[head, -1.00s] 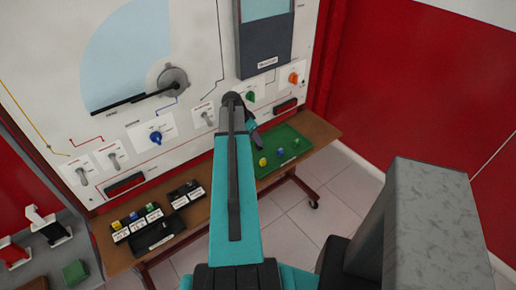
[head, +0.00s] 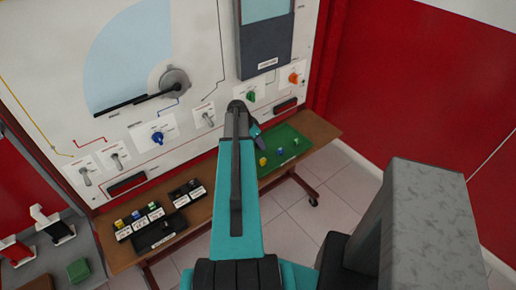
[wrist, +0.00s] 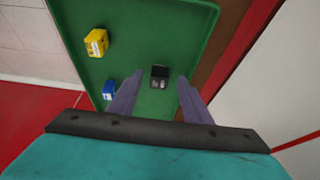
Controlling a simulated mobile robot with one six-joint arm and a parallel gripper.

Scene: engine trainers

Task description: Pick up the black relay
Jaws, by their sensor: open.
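The black relay (wrist: 160,76) lies in the green tray (wrist: 125,20) in the wrist view, between the tips of my gripper's two fingers. My gripper (wrist: 160,82) is open, with a visible gap on both sides of the relay. I cannot tell how high the fingertips are above the tray floor. In the head view my gripper (head: 259,143) is over the left part of the green tray (head: 300,153). The black relay cannot be made out there, as my arm and gripper cover that area.
A yellow relay (wrist: 96,42) and a blue relay (wrist: 109,90) lie left of my fingers in the wrist view. A green relay (head: 296,141) is also in the tray. Black holders (head: 160,232) stand on the bench at left. The white trainer panel (head: 60,60) rises behind.

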